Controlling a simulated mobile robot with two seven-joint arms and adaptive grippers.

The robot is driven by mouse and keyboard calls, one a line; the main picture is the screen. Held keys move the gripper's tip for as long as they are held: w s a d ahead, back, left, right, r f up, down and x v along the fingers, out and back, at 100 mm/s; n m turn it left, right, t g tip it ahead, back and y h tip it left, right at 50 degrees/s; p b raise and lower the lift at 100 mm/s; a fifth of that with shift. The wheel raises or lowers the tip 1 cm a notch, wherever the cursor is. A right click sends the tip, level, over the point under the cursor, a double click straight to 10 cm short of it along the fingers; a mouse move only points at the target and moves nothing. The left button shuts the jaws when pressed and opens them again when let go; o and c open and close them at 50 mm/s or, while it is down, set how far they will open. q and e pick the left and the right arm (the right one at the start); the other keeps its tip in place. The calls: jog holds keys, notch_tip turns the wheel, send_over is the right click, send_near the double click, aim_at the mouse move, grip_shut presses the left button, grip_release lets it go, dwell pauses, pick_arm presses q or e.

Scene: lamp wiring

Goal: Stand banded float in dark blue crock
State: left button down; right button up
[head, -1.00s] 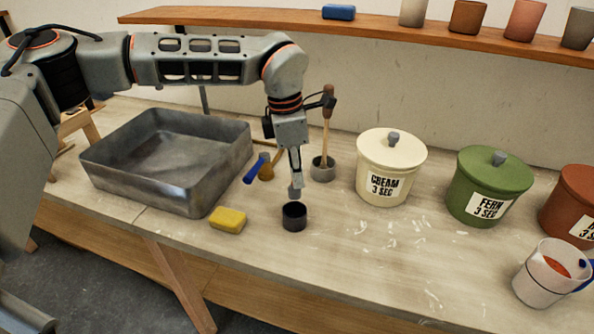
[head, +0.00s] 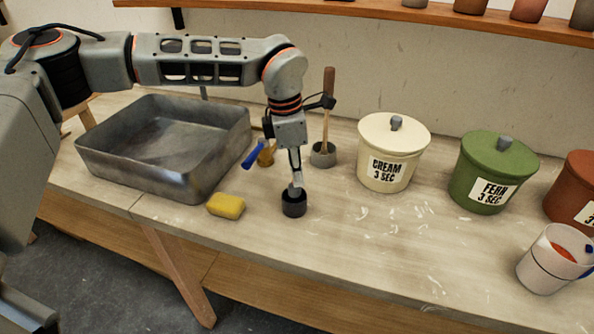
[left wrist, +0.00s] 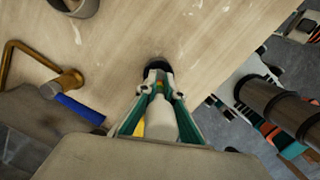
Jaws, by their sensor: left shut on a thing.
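The dark blue crock (head: 294,208) looks nearly black and stands upright on the bench, in front of the tin-grey pot. My left gripper (head: 296,180) points down right over it. It is shut on a slim pale grey piece (head: 295,189), which I take to be the banded float. Its lower end meets the crock's mouth; how far it reaches inside is hidden, and I cannot make out its bands. In the left wrist view the crock (left wrist: 157,66) shows as a dark round shape just beyond my fingertips (left wrist: 160,88). My right gripper is not in view.
A grey metal basin (head: 165,150) and a yellow sponge (head: 226,205) lie to the left. Behind are a blue-and-brass tool (head: 256,153) and a grey pot (head: 323,156) with a wooden-handled tool. Cream (head: 390,165) and green (head: 490,180) lidded crocks stand right.

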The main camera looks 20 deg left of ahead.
pick_arm(q)
jog(key=shift+f+b, duration=0.7)
jog(key=shift+f, duration=0.95)
jog(key=shift+f, duration=0.5)
jog(key=c, duration=2.1)
grip_release()
jog(key=r, duration=0.4)
jog(key=a+r, duration=0.1)
jog(key=r, duration=0.7)
jog(key=shift+s+a, duration=0.15)
jog(key=shift+s, duration=0.15)
